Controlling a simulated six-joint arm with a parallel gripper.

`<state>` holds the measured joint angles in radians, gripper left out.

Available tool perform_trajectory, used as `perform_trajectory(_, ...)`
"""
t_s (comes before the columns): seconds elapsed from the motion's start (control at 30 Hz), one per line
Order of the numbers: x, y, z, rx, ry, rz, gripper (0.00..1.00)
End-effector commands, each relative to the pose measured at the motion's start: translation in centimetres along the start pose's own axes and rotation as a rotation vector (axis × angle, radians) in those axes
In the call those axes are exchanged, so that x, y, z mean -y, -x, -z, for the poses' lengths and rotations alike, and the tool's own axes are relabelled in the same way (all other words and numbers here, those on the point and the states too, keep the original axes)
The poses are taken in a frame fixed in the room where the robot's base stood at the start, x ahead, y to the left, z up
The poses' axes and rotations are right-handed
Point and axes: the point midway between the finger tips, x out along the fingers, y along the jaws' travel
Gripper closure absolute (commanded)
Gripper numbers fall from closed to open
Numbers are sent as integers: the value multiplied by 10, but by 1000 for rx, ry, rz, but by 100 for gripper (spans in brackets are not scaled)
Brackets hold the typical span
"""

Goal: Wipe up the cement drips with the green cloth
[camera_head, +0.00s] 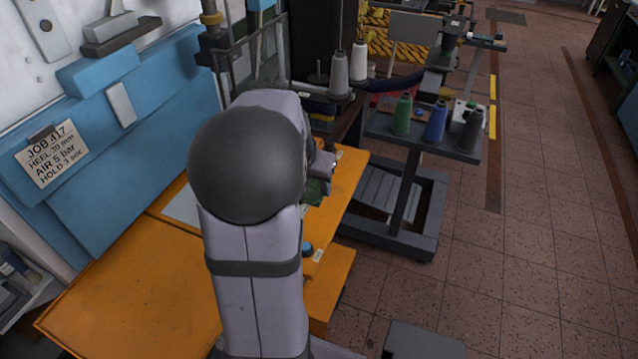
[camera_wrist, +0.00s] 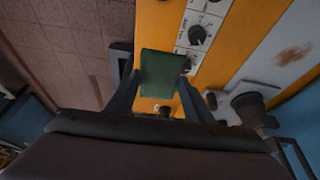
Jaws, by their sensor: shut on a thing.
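The green cloth (camera_wrist: 163,72) is held between the two fingers of my gripper (camera_wrist: 160,92) in the wrist view. It looks like a folded, flat-faced block. In the head view only a small part of the cloth (camera_head: 314,191) shows beside my arm, which hides most of my gripper. A brown smear (camera_wrist: 293,53), which looks like the cement drips, lies on a pale plate (camera_wrist: 268,72) at the right of the wrist view. The cloth is apart from the smear, to its left in that view. In the head view my arm hides the smear.
A panel with black knobs (camera_wrist: 200,35) lies close beside the cloth on the orange bench (camera_head: 130,290). A grey clamp-like part (camera_wrist: 245,100) stands right of my gripper. A blue machine with a job card (camera_head: 52,152) is at left; a thread-cone stand (camera_head: 425,142) is beyond the bench.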

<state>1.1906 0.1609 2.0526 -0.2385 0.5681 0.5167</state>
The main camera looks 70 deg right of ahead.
Motion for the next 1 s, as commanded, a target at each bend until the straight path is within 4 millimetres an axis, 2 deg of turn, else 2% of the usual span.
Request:
perform_trajectory(0.03, 11, 6, -3, 2, 27, 10, 70)
perform_trajectory(0.13, 36, 9, -16, 6, 88, 34, 70)
perform_trajectory(0.27, 76, 8, -46, 9, 194, 75, 70)
perform_trajectory(0.4, 124, 8, -78, 9, 316, 126, 70)
perform_trajectory(0.6, 176, 3, -108, 5, 428, 174, 70)
perform_trajectory(0.83, 227, -4, -125, 3, 519, 215, 70)
perform_trajectory(0.9, 242, -8, -125, 1, 539, 225, 70)
perform_trajectory(1.0, 255, -13, -119, 0, 552, 230, 70)
